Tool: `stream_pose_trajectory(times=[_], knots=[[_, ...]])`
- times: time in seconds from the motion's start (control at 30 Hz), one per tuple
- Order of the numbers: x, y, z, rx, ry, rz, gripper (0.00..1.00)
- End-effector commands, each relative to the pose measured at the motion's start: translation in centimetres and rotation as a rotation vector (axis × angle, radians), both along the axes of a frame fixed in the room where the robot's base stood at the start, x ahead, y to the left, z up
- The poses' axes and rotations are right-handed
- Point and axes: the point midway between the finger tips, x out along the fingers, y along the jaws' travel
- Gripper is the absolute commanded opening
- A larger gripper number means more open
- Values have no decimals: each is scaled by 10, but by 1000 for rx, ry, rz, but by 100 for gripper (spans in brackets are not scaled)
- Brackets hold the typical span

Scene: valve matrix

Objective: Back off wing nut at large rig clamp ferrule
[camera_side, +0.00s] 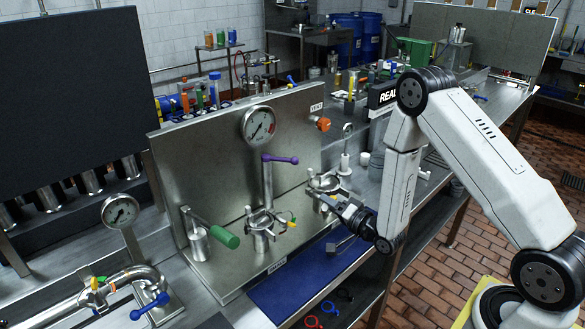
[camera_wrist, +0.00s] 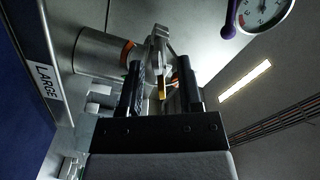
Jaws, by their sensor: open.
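The large rig clamp ferrule (camera_side: 322,185) is a steel clamp on an upright metal stub at the right of the rig. In the wrist view the stub (camera_wrist: 103,52) lies sideways, with an orange seal showing beside the clamp (camera_wrist: 160,42) and a "LARGE" label (camera_wrist: 47,82) nearby. My gripper (camera_side: 340,203) is at the clamp's near right side. In the wrist view its open fingers (camera_wrist: 160,72) stand either side of a yellow piece (camera_wrist: 161,88), likely the wing nut. I cannot tell whether either finger touches it; in the side view the gripper largely hides it.
The small clamp (camera_side: 262,222) with a yellow-green nut stands to the left. A purple-handled valve (camera_side: 281,160), a green-handled valve (camera_side: 226,237) and a gauge (camera_side: 258,124) are on or before the steel back panel. A blue mat (camera_side: 290,292) lies in front.

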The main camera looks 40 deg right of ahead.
Motion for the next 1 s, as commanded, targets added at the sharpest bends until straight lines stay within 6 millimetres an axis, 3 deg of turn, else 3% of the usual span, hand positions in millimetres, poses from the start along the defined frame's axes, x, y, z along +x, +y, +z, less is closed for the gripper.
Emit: stream_pose_trajectory(times=[0.4,0.53,0.57,1.0], knots=[[7,0,0,1,1,-1,45],[7,0,0,1,1,1,4],[7,0,0,1,1,1,0],[7,0,0,-36,0,1,0]])
